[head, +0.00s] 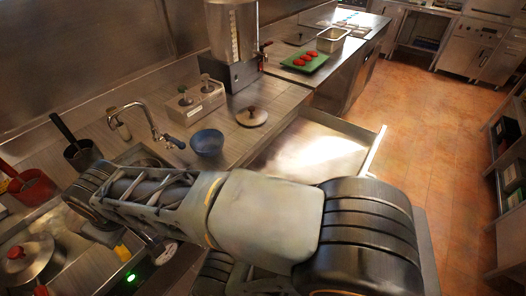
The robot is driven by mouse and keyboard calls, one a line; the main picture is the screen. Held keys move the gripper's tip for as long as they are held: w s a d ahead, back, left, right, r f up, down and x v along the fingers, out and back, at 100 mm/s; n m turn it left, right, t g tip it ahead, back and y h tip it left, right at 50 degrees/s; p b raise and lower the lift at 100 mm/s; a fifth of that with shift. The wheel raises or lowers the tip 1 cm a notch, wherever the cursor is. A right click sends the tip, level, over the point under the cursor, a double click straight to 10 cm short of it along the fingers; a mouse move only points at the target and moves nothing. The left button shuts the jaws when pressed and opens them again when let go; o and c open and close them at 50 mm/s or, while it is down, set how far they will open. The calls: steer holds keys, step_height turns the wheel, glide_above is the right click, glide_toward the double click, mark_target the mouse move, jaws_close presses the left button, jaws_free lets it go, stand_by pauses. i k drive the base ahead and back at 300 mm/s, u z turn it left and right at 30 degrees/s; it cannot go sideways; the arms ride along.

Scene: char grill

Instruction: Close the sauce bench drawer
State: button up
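The sauce bench drawer (312,150) is pulled out from the steel bench, and its pale metal interior shows. Its front edge (374,152) stands out over the floor to the right. My arm crosses the foreground and hides the near part of the drawer. My gripper does not show clearly in the head view, so its position relative to the drawer cannot be told.
On the bench stand a blue bowl (207,145), a round lid (252,116), a sauce container unit (196,102), a tall dispenser (234,45) and a green tray (305,60) with red items. A faucet (145,115) stands left. The tiled floor (440,130) right of the drawer is clear.

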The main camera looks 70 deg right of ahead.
mark_target(313, 146)
steer(key=z, duration=0.4)
steer(key=k, duration=1.35)
steer(key=z, duration=2.8)
steer(key=i, duration=0.4)
steer(key=u, duration=0.8)
